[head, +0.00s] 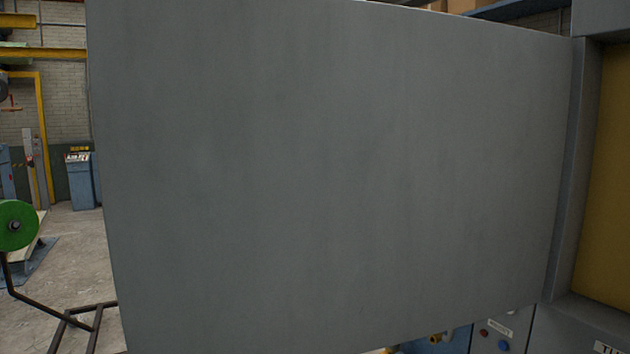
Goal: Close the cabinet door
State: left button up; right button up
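The grey cabinet door (330,180) fills most of the head view and stands open. Its right edge meets the grey cabinet frame (578,170) at the right, and its free edge is at the left. A tan surface (608,190) shows inside the frame at the far right. Neither of my grippers is in view. What lies behind the door is hidden.
A green wheel (14,226) on a dark metal stand (82,318) is at the left. A blue console (80,180) stands further back there. A panel with a red and a blue button (503,345) shows below the door. Some concrete floor (75,245) is open at the left.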

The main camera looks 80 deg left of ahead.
aim_at(274, 176)
jog(key=k+j+z, duration=0.15)
jog(key=k+j, duration=0.55)
jog(key=j, duration=0.2)
jog(key=k+j+z, duration=0.1)
jog(key=k+j, duration=0.65)
jog(key=j+z, duration=0.1)
jog(key=j, duration=1.4)
jog(key=k, duration=0.05)
